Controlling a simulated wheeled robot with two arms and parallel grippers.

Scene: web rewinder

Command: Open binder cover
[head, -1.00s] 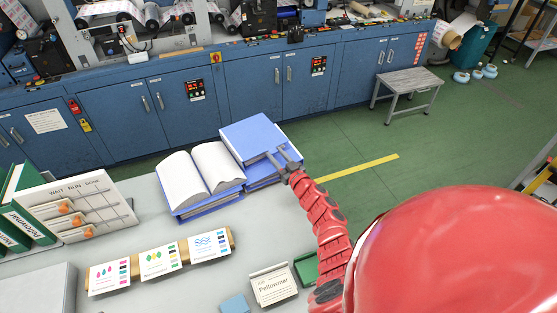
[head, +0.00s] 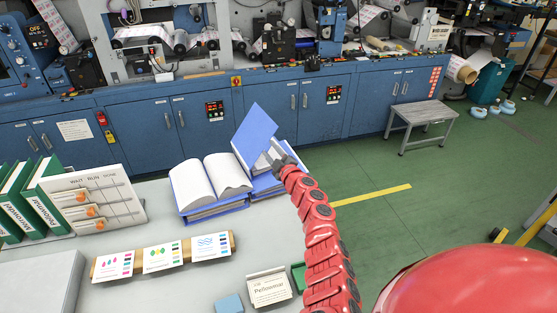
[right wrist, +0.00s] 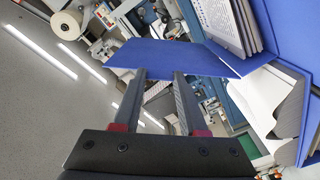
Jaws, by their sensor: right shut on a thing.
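A blue binder with its cover (head: 256,133) raised and tilted steeply stands at the back right of the table. White pages show between the cover and the blue lower part of the binder (head: 275,182). My right gripper (head: 279,160) is at the right side of the cover, shut on its edge. In the right wrist view, the gripper's fingers (right wrist: 161,80) reach to the blue cover (right wrist: 165,55), with white pages (right wrist: 265,95) to the right. The exact contact at the fingertips is partly hidden. My left gripper is not in view.
An open blue binder (head: 212,210) with white pages lies close on the left. A board with sample cards (head: 162,257), a name sign (head: 269,288), a blue block (head: 229,304) and green binders (head: 25,200) are also on the table. Blue cabinets stand behind.

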